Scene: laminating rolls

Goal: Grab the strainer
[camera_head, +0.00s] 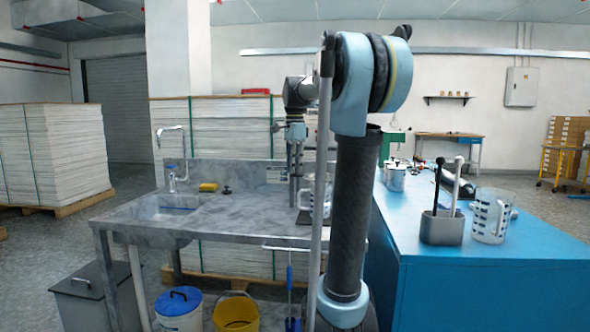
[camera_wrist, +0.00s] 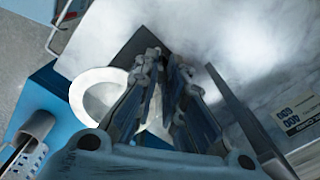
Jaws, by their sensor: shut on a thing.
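A pale round vessel (camera_wrist: 84,87) with an open top lies just left of the fingers in the wrist view.
A blue counter (camera_head: 480,275) stands on the right, with a grey holder (camera_head: 438,228) of stirrers and another marked jug (camera_head: 488,222). A sink (camera_head: 165,207), faucet (camera_head: 170,155) and yellow sponge (camera_head: 208,187) are on the left. The table's middle is clear.

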